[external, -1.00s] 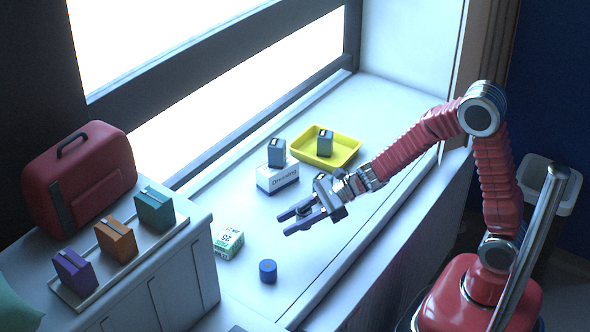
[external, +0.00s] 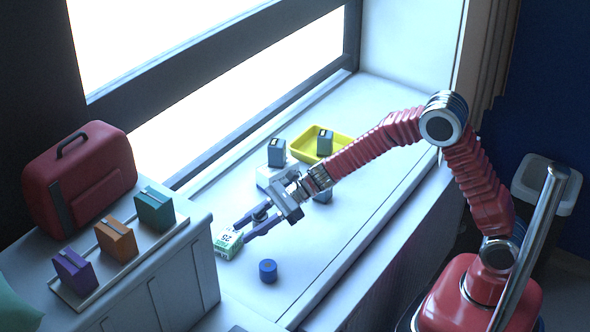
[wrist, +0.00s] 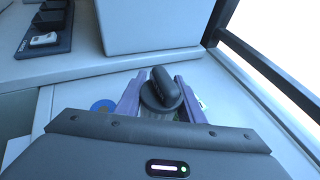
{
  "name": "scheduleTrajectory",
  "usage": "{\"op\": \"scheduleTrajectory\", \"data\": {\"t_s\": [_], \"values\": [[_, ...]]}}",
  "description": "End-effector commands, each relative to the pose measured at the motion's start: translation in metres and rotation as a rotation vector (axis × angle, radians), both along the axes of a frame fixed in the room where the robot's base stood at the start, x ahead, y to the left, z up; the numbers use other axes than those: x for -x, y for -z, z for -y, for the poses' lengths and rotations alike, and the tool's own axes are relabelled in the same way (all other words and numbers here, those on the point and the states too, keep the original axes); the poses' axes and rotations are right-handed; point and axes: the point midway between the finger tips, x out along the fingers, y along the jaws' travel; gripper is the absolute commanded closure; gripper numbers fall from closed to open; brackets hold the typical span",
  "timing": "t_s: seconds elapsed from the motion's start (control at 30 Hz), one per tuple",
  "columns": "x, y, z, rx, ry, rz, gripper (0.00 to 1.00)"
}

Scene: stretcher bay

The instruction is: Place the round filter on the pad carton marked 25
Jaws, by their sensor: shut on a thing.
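The round filter (external: 260,213) is a dark disc with a raised grip. My gripper (external: 250,224) is shut on it, one finger on each side. In the wrist view the filter (wrist: 161,92) sits between the two purple-grey fingertips. The pad carton marked 25 (external: 228,245) is small, white and green, and lies on the ledge just beyond the fingertips in the external view. The fingers overlap its near edge there; I cannot tell whether anything touches it. In the wrist view the carton is almost wholly hidden behind the gripper.
A blue cylinder (external: 268,270) stands close by on the ledge. A white carton (external: 267,176) with a grey block (external: 277,152), a yellow tray (external: 345,148) and another grey block (external: 322,195) are near the arm. A side cabinet (external: 178,285) bounds the left.

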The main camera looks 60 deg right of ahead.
Motion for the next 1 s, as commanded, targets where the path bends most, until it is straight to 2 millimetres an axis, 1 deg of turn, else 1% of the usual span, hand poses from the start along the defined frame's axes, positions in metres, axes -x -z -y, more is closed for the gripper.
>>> {"op": "scheduleTrajectory", "data": {"t_s": [0.03, 0.17, 0.3, 0.5, 0.63, 1.0], "values": [[-0.01, -0.002, -0.007, 0.0, -0.01, 0.003, 0.87], [-0.033, -0.011, -0.021, 0.0, -0.027, 0.002, 0.87], [-0.056, -0.024, -0.035, 0.0, -0.037, 0.004, 0.87], [-0.082, -0.047, -0.042, 0.0, -0.03, 0.004, 0.87], [-0.091, -0.06, -0.043, 0.0, -0.016, 0.002, 0.87], [-0.091, -0.059, -0.042, 0.0, 0.007, 0.0, 0.87]]}}
